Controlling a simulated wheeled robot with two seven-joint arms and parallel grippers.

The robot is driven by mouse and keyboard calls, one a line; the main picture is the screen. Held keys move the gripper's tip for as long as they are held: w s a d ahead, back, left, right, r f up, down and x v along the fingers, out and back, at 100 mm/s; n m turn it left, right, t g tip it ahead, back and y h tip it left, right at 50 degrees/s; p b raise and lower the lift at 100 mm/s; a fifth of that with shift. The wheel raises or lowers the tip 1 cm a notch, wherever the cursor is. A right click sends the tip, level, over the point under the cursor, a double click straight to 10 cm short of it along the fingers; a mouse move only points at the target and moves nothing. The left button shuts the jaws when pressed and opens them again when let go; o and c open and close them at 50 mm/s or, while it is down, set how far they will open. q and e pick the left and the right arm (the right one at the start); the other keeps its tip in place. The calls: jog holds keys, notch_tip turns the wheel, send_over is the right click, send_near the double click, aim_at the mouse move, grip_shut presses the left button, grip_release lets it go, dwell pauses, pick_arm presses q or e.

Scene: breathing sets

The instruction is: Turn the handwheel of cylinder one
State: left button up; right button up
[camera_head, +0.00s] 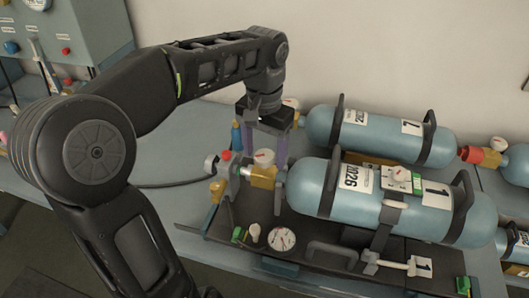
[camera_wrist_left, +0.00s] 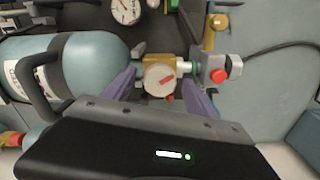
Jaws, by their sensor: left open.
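Cylinder one (camera_head: 330,190), light blue with a "1" label, lies on its side in a dark cradle. Its brass valve (camera_head: 262,177) is at its left end. On the valve sits a small round white handwheel (camera_head: 264,157) with a red mark. In the left wrist view, the handwheel (camera_wrist_left: 160,80) faces the camera. My left gripper (camera_head: 266,150) points down over the valve, open. Its purple fingers are on either side of the handwheel, with gaps visible in the wrist view. Whether either finger touches it I cannot tell. My right gripper is not in view.
A second blue cylinder (camera_head: 380,134) lies behind cylinder one. A red button fitting (camera_wrist_left: 219,75) joins the valve, close to one finger. A pressure gauge (camera_head: 282,239) is on the dark panel in front. A black hose (camera_head: 165,185) crosses the bench at left.

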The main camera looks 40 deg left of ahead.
pick_arm(q)
jog(key=shift+c, duration=0.3)
jog(key=c, duration=1.3)
